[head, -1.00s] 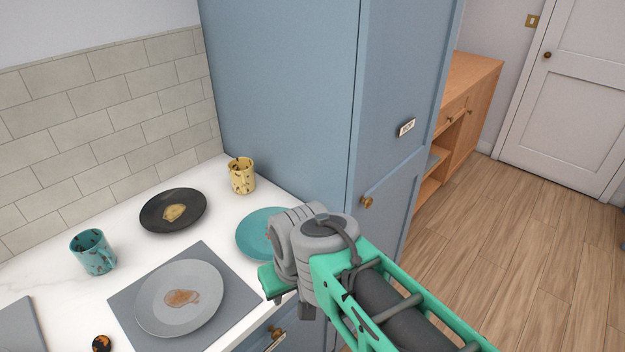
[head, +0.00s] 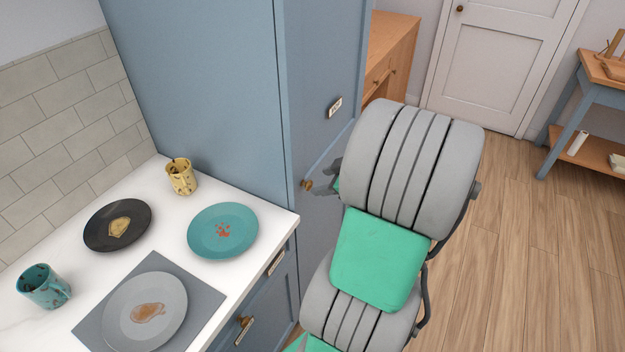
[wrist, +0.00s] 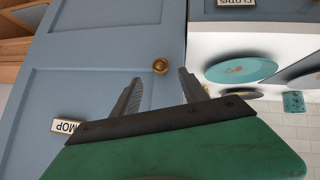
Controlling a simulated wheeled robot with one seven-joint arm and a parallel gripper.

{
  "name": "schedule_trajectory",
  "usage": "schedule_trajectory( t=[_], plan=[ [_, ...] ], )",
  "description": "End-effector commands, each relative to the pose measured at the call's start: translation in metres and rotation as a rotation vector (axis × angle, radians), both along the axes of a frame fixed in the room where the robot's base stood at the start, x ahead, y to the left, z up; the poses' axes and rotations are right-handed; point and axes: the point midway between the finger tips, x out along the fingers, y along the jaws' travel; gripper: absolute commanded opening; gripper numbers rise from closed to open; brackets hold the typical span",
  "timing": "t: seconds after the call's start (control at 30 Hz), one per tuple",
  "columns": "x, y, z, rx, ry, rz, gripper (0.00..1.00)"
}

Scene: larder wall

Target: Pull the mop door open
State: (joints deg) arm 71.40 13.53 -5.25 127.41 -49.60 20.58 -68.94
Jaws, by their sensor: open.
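The mop door (head: 318,55) is the blue panelled front of the tall cabinet, and it looks shut. Its label (head: 335,107) reads MOP upside down in the wrist view (wrist: 66,126). The round brass knob (head: 307,185) sits near the door's left edge. In the wrist view the knob (wrist: 160,66) appears between and just beyond the fingertips of my gripper (wrist: 160,78). The fingers are open and empty, one on each side of the knob in the picture. In the head view my gripper (head: 326,184) is beside the knob, mostly hidden behind my arm.
A white counter (head: 185,222) holds a teal plate (head: 222,230), a black plate (head: 117,226), a grey plate (head: 145,312) and mugs. A drawer labelled CLOTHS (wrist: 237,3) lies below it.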

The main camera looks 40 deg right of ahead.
Motion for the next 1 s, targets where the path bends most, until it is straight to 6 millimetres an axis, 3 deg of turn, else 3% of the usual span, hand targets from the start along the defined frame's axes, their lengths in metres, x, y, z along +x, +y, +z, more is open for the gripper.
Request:
schedule_trajectory(
  t=[0.3,0.63,1.0],
  plan=[
    [0.041,0.005,-0.038,0.003,0.004,0.001,0.52],
    [0.046,0.005,-0.044,0.001,0.005,-0.001,0.51],
    [0.046,0.005,-0.044,0.001,0.005,-0.001,0.21]
  ],
)
